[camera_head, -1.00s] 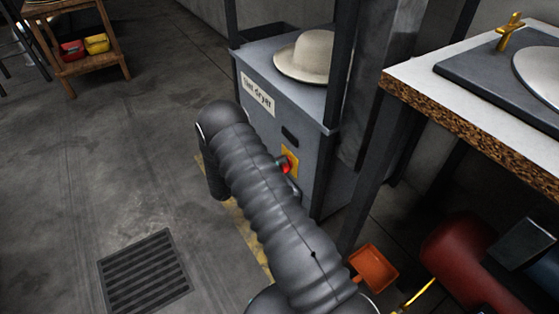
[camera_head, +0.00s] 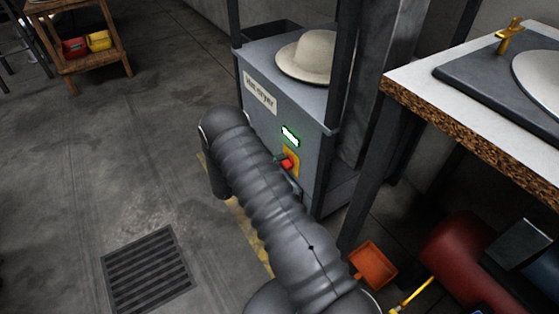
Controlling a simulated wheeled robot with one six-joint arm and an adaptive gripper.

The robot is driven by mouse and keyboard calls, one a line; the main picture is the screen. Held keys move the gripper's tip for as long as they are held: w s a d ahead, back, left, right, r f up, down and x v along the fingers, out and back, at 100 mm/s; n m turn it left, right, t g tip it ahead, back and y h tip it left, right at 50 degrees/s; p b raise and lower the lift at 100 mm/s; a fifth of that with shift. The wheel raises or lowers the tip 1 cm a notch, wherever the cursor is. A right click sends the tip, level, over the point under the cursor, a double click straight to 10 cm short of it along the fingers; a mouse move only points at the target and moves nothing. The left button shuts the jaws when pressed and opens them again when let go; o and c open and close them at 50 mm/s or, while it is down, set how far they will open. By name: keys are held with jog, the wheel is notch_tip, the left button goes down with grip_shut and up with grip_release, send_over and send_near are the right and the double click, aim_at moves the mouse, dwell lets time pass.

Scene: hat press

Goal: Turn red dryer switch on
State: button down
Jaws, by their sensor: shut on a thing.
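The grey hat dryer (camera_head: 262,75) stands in the upper middle with a "Hat dryer" label. Its red switch (camera_head: 288,164) sits on a yellow plate (camera_head: 292,154) on the front. Above it a small display (camera_head: 290,136) is lit whitish green. My arm crosses in front of the dryer's lower front and hides most of my gripper. Only a small dark part of my gripper (camera_head: 280,159) shows, right at the red switch. My gripper is shut on the switch; the contact itself is mostly hidden.
A light hat (camera_head: 308,56) lies on the dryer top between dark posts. A chipboard-edged table (camera_head: 455,125) stands at right, with an orange bin (camera_head: 373,265) and a red tank (camera_head: 460,258) below. The floor at left is open around a drain grate (camera_head: 147,270).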

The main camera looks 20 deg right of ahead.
jog(key=shift+n, duration=0.4)
jog(key=c, duration=1)
grip_release()
jog(key=shift+c, duration=0.2)
jog(key=shift+a, duration=0.1)
jog(key=s+a, duration=0.2)
jog(key=a, duration=0.9)
jog(key=shift+a, duration=0.3)
jog(key=shift+s+f, duration=0.1)
